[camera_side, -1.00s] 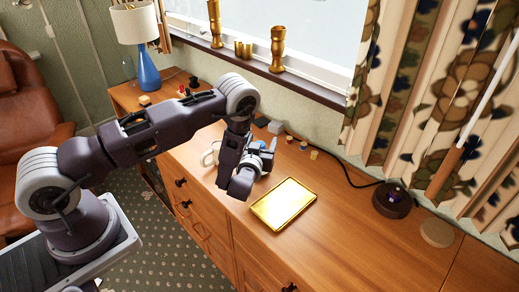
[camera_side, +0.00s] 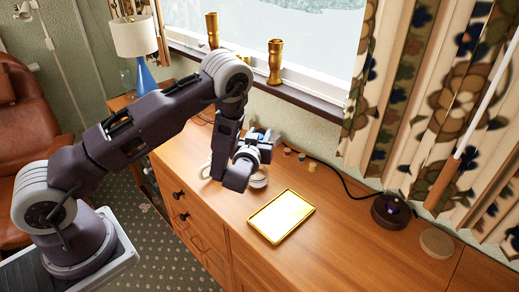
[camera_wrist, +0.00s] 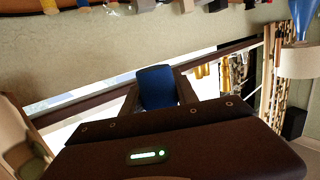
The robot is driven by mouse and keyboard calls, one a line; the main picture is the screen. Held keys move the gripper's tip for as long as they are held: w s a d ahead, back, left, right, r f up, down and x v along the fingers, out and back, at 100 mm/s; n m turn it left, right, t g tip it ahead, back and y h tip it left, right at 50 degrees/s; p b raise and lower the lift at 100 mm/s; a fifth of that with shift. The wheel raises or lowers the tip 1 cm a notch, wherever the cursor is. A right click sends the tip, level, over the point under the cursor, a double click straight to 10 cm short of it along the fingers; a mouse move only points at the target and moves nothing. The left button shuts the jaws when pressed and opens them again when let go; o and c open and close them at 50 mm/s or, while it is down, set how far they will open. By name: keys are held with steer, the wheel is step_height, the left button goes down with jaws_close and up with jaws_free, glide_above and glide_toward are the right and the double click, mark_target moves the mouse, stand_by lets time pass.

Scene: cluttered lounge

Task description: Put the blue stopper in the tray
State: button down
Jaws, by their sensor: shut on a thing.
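The blue stopper (camera_wrist: 157,87) is held between the two fingers of my gripper (camera_wrist: 158,95) in the wrist view. A small patch of its blue (camera_side: 259,135) shows at my gripper (camera_side: 262,142) in the side view, where the wrist partly hides the fingers. My gripper is above the dresser, behind and left of the tray. The tray (camera_side: 252,220) is a shallow, shiny gold rectangle lying flat on the dresser top. Nothing shows in it.
A pale round object (camera_side: 259,180) stands below my wrist, with a white mug (camera_side: 206,170) to its left. Several small coloured pieces (camera_side: 300,157) lie near the wall. A dark round device (camera_side: 390,208) and a round coaster (camera_side: 437,243) lie right.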

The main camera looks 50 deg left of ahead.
steer(key=d+r, duration=0.1)
steer(key=r, duration=0.1)
steer(key=m+t+h, duration=0.2)
steer(key=m+h, duration=0.2)
steer(key=h, duration=0.1)
glide_above(281, 213)
steer(key=a, duration=0.1)
step_height(281, 213, down, 6)
steer(key=shift+t, duration=0.3)
steer(key=f, duration=0.7)
steer(key=d+f, duration=0.1)
steer(key=f, duration=0.2)
steer(key=shift+f, duration=0.15)
steer(key=shift+f, duration=0.15)
steer(key=c, duration=0.9)
jaws_free()
steer(key=shift+c, duration=0.2)
